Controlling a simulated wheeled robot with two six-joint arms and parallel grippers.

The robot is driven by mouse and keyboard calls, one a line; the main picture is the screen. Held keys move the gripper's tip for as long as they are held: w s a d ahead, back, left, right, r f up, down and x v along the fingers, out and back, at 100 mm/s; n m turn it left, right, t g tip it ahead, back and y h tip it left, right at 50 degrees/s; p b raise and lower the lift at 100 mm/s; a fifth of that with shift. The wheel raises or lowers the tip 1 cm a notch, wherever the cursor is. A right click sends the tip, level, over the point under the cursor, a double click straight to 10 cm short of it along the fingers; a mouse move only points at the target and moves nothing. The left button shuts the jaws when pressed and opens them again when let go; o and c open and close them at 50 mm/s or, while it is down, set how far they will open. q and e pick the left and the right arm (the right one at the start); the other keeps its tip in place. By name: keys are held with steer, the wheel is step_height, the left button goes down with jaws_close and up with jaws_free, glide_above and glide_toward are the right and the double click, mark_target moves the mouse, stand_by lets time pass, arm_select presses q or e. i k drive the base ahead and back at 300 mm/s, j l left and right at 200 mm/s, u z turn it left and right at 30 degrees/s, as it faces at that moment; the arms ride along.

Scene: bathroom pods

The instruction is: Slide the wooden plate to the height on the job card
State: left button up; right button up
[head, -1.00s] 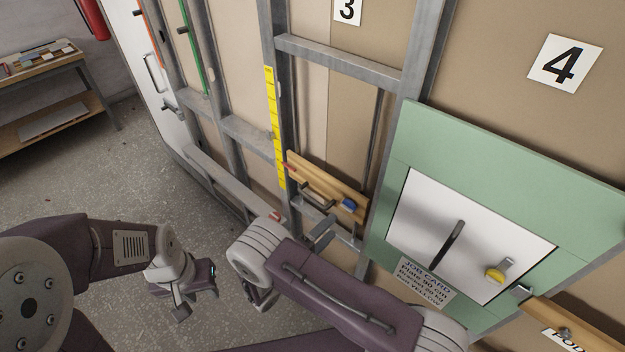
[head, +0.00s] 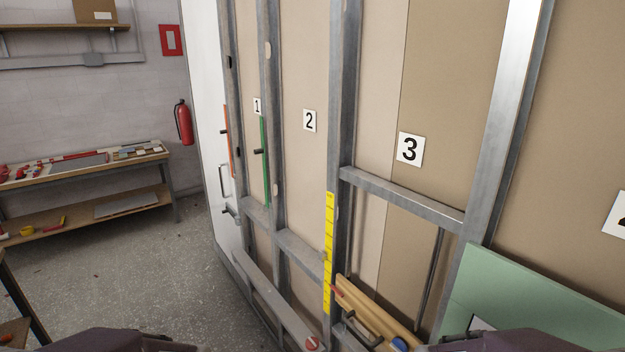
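The wooden plate (head: 378,310) sits low in bay 3, cut off by the bottom edge of the head view. It tilts down to the right in the picture. A red pointer (head: 335,289) at its left end lies against the lower part of the yellow scale (head: 329,245). The scale's marks are too small to read. A blue knob (head: 399,344) shows at the plate's lower right. A grey bar handle (head: 362,330) shows at its front. The job card is out of view now. Both my grippers are out of view; only purple parts of my arms show along the bottom edge.
Metal studs and rails frame the bays, with signs 1, 2 and 3 (head: 410,149). A green panel (head: 525,300) is at lower right. The floor (head: 140,265) between is mostly clear.

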mark_target(384, 327)
steer(key=k+j+z, duration=0.1)
steer(key=z, duration=0.35)
steer(key=k+j+z, duration=0.1)
steer(key=z, duration=0.35)
steer(key=k+j+z, duration=0.1)
steer(key=z, duration=0.35)
steer(key=k+z, duration=0.15)
steer(key=z, duration=0.3)
steer(key=i+j+u, duration=0.1)
steer(key=i+j, duration=0.45)
steer(key=i, duration=0.15)
steer(key=u, duration=0.05)
